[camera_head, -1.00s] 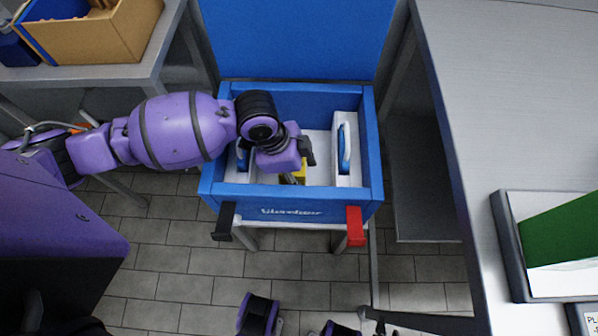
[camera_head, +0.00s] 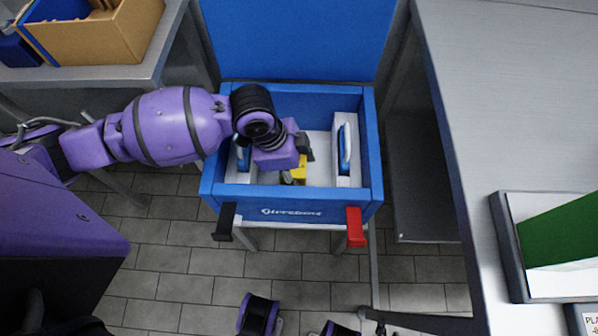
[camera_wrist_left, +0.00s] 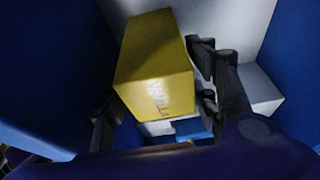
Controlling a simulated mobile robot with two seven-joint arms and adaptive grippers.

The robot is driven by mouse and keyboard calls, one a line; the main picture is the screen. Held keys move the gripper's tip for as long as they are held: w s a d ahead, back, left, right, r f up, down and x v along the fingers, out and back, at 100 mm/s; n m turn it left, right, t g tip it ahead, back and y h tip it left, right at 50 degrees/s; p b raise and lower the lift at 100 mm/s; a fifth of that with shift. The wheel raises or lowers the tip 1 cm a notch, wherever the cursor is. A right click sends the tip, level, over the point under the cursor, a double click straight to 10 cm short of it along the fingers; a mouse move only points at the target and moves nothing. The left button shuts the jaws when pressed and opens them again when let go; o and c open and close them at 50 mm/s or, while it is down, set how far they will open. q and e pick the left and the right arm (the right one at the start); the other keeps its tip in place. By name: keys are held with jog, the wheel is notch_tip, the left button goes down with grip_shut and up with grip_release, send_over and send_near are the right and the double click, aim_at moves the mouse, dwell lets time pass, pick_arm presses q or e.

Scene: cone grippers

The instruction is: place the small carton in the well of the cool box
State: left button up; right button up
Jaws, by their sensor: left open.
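The blue cool box (camera_head: 330,205) stands open in the middle of the head view. The small yellow carton (camera_head: 300,171) is inside its well, between two white side blocks, partly hidden by my left gripper (camera_head: 298,164). My left gripper reaches down into the box from the left. In the left wrist view the carton (camera_wrist_left: 152,68) shows large and tilted in the picture, between the parted fingers of the gripper (camera_wrist_left: 165,108). The gripper is open around it. Whether the carton's underside rests on the well floor is hidden. My right gripper does not show.
The raised blue lid (camera_head: 300,38) is behind the box. White blocks with blue handles (camera_head: 346,150) line the well's sides. A black latch (camera_head: 225,220) and a red latch (camera_head: 355,226) stick out in front. A grey bench (camera_head: 510,110) stands right; a cardboard box (camera_head: 100,35) sits back left.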

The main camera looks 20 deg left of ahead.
pick_arm(q)
jog(key=p+v, duration=0.1)
jog(key=v, duration=0.9)
jog(key=shift+p, duration=0.35)
dwell(0.6)
